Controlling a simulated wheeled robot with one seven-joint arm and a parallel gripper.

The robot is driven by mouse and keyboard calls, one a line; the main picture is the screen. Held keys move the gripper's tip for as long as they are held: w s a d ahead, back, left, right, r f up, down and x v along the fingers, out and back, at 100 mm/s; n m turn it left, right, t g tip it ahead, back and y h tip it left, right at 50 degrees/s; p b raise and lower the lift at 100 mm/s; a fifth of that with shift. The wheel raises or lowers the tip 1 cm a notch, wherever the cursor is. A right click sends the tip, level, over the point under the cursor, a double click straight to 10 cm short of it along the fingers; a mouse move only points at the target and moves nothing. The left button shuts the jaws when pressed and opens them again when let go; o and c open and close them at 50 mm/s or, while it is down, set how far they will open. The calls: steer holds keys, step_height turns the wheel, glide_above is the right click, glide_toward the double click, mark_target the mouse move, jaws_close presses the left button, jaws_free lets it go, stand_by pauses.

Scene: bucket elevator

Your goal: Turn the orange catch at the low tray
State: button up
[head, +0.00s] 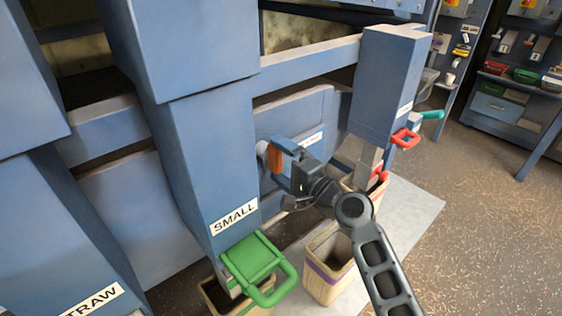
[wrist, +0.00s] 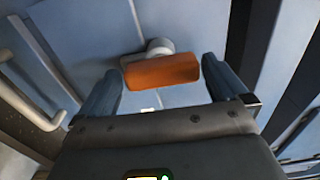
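The orange catch (wrist: 162,72) is a short orange bar on a round pale hub (wrist: 158,46), mounted on a blue panel. In the wrist view it lies nearly level, with its right end slightly higher. In the head view the catch (head: 277,159) looks upright, beside the hub. My gripper (wrist: 161,82) is open, one finger off each end of the bar, with a visible gap on the left and a small one on the right. In the head view my gripper (head: 285,165) is at the panel. I cannot make out the low tray itself.
A blue chute marked SMALL (head: 205,170) with a green handled flap (head: 252,257) stands left of my arm. Bins (head: 328,262) stand on a pale mat below. A red handle (head: 405,138) is to the right. Open floor (head: 480,210) lies at right.

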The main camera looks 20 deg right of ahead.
steer(key=b+v, duration=0.1)
steer(key=v, duration=0.6)
steer(key=shift+s, duration=0.35)
steer(key=shift+d+r, duration=0.1)
steer(key=s+f+n+g+h, duration=0.1)
steer(key=s+f+n+h, duration=0.3)
steer(key=s, duration=0.8)
steer(key=s+f+n+g+h, duration=0.1)
steer(key=s+f, duration=0.5)
steer(key=s, duration=0.6)
steer(key=s+a+r+n, duration=0.1)
steer(key=s+r+n, duration=0.3)
steer(key=s, duration=0.5)
steer(key=s+a+r+n, duration=0.1)
steer(key=s+r+n, duration=0.4)
steer(key=s, duration=0.4)
steer(key=shift+s+a+r+n+h, duration=0.15)
steer(key=shift+a+r+n+h, duration=0.15)
steer(key=shift+r, duration=0.3)
